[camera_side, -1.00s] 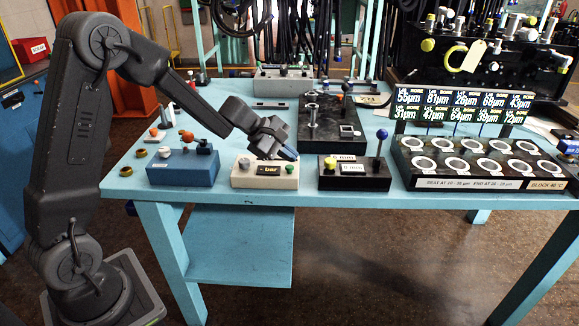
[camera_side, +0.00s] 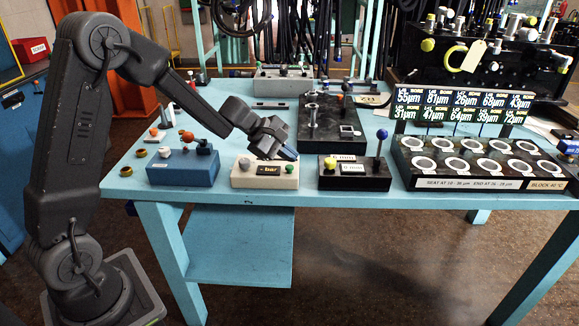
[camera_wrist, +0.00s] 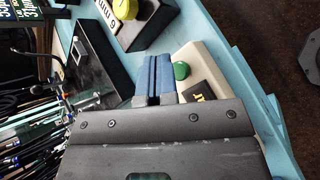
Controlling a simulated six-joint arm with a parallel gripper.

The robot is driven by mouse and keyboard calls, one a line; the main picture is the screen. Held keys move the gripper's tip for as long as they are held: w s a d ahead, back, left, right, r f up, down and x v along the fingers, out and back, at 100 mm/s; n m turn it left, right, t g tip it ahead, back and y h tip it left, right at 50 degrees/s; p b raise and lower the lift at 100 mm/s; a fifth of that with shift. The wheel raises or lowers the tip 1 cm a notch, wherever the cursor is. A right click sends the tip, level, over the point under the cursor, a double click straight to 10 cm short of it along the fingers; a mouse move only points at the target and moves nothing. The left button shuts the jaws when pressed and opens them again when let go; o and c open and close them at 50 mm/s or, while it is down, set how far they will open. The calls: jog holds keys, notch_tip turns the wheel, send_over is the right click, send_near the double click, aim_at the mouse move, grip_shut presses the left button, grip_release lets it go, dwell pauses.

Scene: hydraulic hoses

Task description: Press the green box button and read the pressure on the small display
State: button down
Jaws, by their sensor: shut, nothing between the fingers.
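The cream box (camera_side: 262,181) stands at the table's front edge, with a grey knob (camera_side: 244,163), a small dark display (camera_side: 269,169) and a green button (camera_side: 289,169). The display reads "- bar" in yellow, with no number. My gripper (camera_side: 291,155) is shut and empty, its blue fingertips just above and behind the green button. The wrist view shows the blue fingers (camera_wrist: 153,78) closed together beside the green button (camera_wrist: 181,70). They appear apart from it, and the button looks raised. The display (camera_wrist: 207,98) is partly hidden by my gripper body there.
A blue box (camera_side: 184,170) stands to the left. A black box (camera_side: 354,180) with a yellow knob and a tall blue-ball lever stands close on the right. Behind is a dark block (camera_side: 325,125). A black rack (camera_side: 470,165) of rings stands farther right.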

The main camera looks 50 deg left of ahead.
aim_at(289, 167)
jog(key=shift+f, duration=0.15)
jog(key=shift+f, duration=0.25)
jog(key=shift+f, duration=0.55)
dwell(0.6)
jog(key=shift+r, duration=1)
jog(key=shift+r, duration=2.5)
